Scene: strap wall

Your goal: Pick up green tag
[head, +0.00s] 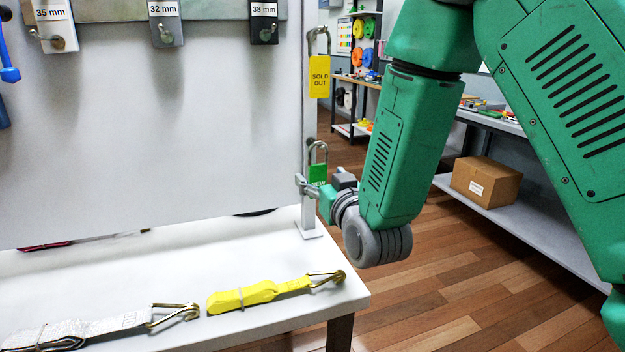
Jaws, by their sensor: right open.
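The green tag (317,172) hangs from a metal loop on the upright post at the right end of the white panel. My right gripper (305,186) is at the post, at the tag's lower edge, with its wrist to the right of the tag. It is open, and its fingers are small in the picture and partly merge with the post. The lower part of the tag is partly covered by the gripper. I cannot tell whether the fingers touch the tag. My left gripper is not in view.
A yellow "SOLD OUT" tag (319,77) hangs above on the same post (309,130). A yellow strap (245,297) and a grey strap (75,332) with hooks lie on the white shelf (250,262). A cardboard box (486,182) sits on a low shelf behind right.

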